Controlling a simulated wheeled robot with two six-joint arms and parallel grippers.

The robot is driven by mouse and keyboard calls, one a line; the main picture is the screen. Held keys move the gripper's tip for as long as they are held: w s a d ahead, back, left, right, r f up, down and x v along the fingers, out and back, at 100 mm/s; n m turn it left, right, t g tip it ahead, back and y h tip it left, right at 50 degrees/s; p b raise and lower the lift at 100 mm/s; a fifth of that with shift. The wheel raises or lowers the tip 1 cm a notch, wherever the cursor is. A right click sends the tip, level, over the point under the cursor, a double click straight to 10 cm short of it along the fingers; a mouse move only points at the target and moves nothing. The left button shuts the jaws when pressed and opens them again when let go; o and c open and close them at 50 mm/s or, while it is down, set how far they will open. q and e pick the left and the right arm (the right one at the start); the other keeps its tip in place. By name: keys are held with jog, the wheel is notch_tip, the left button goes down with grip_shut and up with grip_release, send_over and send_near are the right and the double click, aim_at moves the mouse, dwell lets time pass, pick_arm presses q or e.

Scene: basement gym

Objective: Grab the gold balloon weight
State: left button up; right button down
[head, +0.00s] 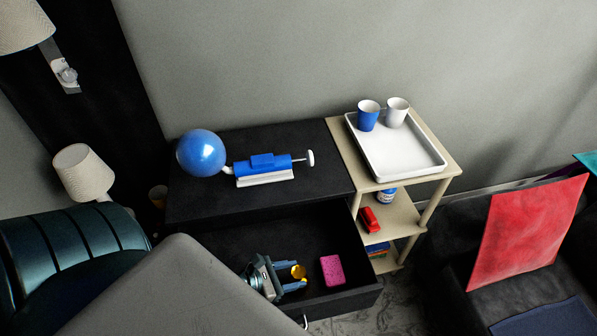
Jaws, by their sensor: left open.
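The gold balloon weight (298,271) is a small yellow-gold piece in the open drawer of the black cabinet. My left gripper (296,277) reaches into the drawer from the left, with its blue-grey fingers apart. The gold weight shows between the two fingers. I cannot tell whether either finger touches it, and part of the weight may be hidden by the gripper. My right gripper is not in view.
A pink block (332,271) lies in the drawer just right of the fingers. On the cabinet top (230,210) are a blue balloon (201,153) and a blue pump (263,167). A beige shelf (442,170) with a white tray (405,165) stands at right.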

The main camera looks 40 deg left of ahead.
pick_arm(q)
jog(key=x, duration=0.4)
jog(key=shift+w+p, duration=0.15)
jog(key=shift+p, duration=0.15)
grip_shut()
